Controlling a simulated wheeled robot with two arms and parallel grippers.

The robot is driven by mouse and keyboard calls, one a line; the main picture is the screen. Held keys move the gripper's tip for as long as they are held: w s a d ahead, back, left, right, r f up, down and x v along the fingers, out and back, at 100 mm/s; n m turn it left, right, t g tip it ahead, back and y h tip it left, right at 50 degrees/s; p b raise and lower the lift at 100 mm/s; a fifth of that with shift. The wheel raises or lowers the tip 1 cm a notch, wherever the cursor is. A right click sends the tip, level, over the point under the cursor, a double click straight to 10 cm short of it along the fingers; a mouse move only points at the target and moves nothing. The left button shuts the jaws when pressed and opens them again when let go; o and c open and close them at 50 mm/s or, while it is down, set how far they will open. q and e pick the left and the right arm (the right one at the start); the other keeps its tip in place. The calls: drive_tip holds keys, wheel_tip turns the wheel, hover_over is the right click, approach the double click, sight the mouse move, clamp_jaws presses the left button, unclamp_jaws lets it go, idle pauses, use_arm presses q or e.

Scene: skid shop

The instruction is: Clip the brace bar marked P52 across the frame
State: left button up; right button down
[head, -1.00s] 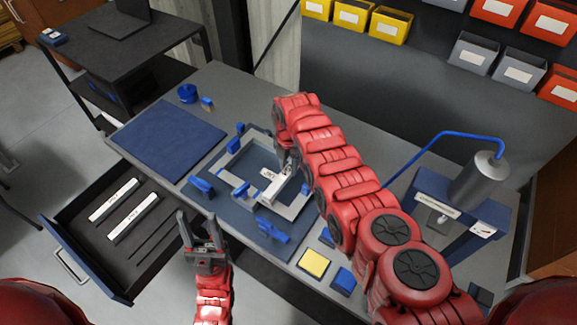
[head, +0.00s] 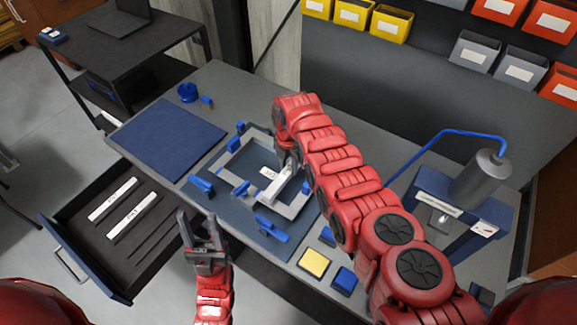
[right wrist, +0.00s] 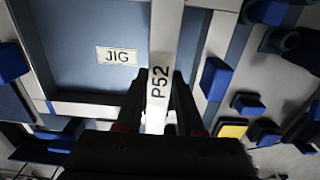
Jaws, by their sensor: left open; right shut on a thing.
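The white brace bar marked P52 (right wrist: 162,52) is gripped in my right gripper (right wrist: 160,95), with its label facing the right wrist camera. In the head view the bar (head: 284,187) lies over the right part of the grey frame (head: 229,172). I cannot tell whether it touches the frame. The frame sits on a blue jig board (head: 222,209), with blue clips around it, among them a left clip (head: 202,187) and a front clip (head: 271,229). My left gripper (head: 198,222) is open and empty in front of the bench, right of the drawer.
An open drawer (head: 75,208) at the left holds two white labelled bars (head: 134,215) and thin dark rods. A blue mat (head: 167,135) lies left of the jig. A yellow block (head: 314,262) and blue blocks lie right of it; a press (head: 475,185) stands further right.

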drive_tip(key=shift+f+b, duration=0.75)
drive_tip(key=shift+b, duration=0.1)
idle(0.5)
drive_tip(key=shift+c, duration=0.2)
unclamp_jaws()
idle(0.4)
drive_tip(key=shift+r+p, duration=2.95)
drive_tip(key=shift+r, duration=0.6)
